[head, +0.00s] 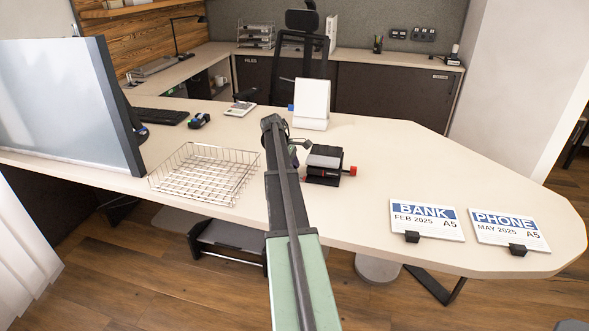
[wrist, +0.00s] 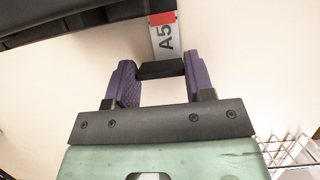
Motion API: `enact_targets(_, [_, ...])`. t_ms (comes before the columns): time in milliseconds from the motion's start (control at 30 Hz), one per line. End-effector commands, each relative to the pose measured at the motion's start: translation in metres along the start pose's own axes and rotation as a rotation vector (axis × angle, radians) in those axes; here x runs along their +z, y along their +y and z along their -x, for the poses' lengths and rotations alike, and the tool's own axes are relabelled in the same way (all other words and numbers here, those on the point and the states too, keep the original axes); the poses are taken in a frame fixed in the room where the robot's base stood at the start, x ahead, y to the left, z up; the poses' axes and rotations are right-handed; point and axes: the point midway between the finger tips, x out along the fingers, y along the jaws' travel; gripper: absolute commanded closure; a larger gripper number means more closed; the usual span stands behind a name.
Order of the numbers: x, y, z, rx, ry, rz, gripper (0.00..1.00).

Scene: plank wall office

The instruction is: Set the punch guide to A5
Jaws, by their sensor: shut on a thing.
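The hole punch (head: 325,162), dark with a light top and a red part at its right side, stands on the desk beyond my arm. In the wrist view its dark body (wrist: 70,18) fills the top left. A grey guide strip (wrist: 163,48) reaches out from it, marked A5, with a red mark above the lettering. My gripper (wrist: 160,72) has its purple fingers on both sides of a black guide block (wrist: 160,69) at the strip's end, shut on it. The block sits just below the A5 lettering. In the head view my arm partly hides the gripper and strip.
A wire basket (head: 205,174) stands left of my arm. A white stand (head: 312,104) is behind the punch. The BANK card (head: 427,220) and PHONE card (head: 509,231), both marked A5, are at the right. The desk between punch and cards is clear.

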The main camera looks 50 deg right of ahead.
Motion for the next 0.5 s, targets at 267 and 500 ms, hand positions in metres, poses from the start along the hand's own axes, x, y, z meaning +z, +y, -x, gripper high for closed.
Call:
enact_targets(267, [0.0000,0.0000,-0.0001,0.000,0.000,0.000,0.26])
enact_targets(500, [0.0005,0.0000,0.0023,0.000,0.000,0.000,0.26])
